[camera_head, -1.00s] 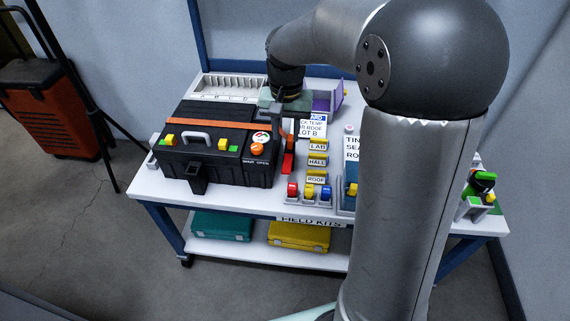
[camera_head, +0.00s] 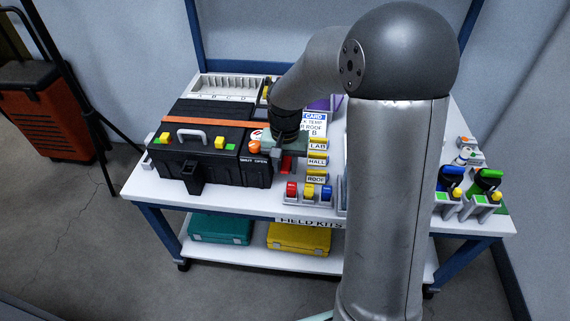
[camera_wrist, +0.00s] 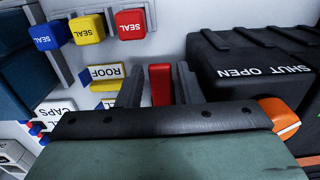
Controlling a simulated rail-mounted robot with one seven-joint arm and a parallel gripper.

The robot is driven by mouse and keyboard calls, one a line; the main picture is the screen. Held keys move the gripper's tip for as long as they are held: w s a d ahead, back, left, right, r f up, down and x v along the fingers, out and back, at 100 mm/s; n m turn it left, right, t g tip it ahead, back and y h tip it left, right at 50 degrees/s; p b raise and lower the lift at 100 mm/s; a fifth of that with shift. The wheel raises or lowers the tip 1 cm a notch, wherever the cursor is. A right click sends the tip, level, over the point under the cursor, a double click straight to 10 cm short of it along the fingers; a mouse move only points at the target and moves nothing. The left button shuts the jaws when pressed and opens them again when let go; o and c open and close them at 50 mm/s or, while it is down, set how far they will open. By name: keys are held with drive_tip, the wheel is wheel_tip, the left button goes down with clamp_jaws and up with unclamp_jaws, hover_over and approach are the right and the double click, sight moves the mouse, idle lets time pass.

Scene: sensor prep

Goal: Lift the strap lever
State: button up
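The black case (camera_head: 230,168) stands on the white table with an orange strap (camera_head: 220,124) across its lid. The red lever (camera_head: 287,163) is at the right side of the case, mostly hidden by my gripper in the head view. In the wrist view the red lever (camera_wrist: 160,84) shows between my two fingers. My gripper (camera_wrist: 159,88) points down with its fingers apart, one on each side of the lever. A narrow gap shows on the left of the lever; contact on the right cannot be told. The lever's lower part is hidden by the gripper body.
An orange knob (camera_head: 254,147) beside the SHUT OPEN marking is close to my gripper. Red, yellow and blue seals (camera_head: 309,191) stand in front, with label blocks (camera_head: 317,161) behind them. A slotted tray (camera_head: 232,82) is at the back.

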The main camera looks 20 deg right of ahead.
sight(287, 158)
drive_tip(key=c, duration=0.7)
drive_tip(key=shift+r+p, duration=0.15)
drive_tip(key=shift+p, duration=0.15)
drive_tip(key=r+g+p, duration=0.1)
drive_tip(key=p, duration=0.2)
drive_tip(key=shift+w+d+r+y, duration=0.1)
drive_tip(key=shift+w+r+y, duration=0.1)
drive_tip(key=shift+y, duration=0.1)
drive_tip(key=g+p, duration=0.1)
drive_tip(key=p, duration=0.2)
drive_tip(key=r+g+p, duration=0.1)
drive_tip(key=p, duration=0.2)
drive_tip(key=shift+w+d+g+y, duration=0.15)
drive_tip(key=shift+w+g+y, duration=0.15)
drive_tip(key=shift+w+y, duration=0.1)
drive_tip(key=g+p, duration=0.1)
drive_tip(key=p, duration=0.1)
drive_tip(key=w+g+y+p, duration=0.1)
drive_tip(key=shift+d+r+p, duration=0.2)
drive_tip(key=shift+r+p, duration=0.15)
drive_tip(key=shift+w+d+r+g+y+p, duration=0.1)
drive_tip(key=shift+w+g+y+p, duration=0.2)
drive_tip(key=shift+g, duration=0.3)
drive_tip(key=shift+w+d+g+y+p, duration=0.15)
drive_tip(key=shift+w+g+p, duration=0.15)
drive_tip(key=shift+g+p, duration=0.25)
drive_tip(key=shift+w+d+r+g+y+p, duration=0.1)
drive_tip(key=shift+w+g+y+p, duration=0.2)
drive_tip(key=shift+g, duration=0.35)
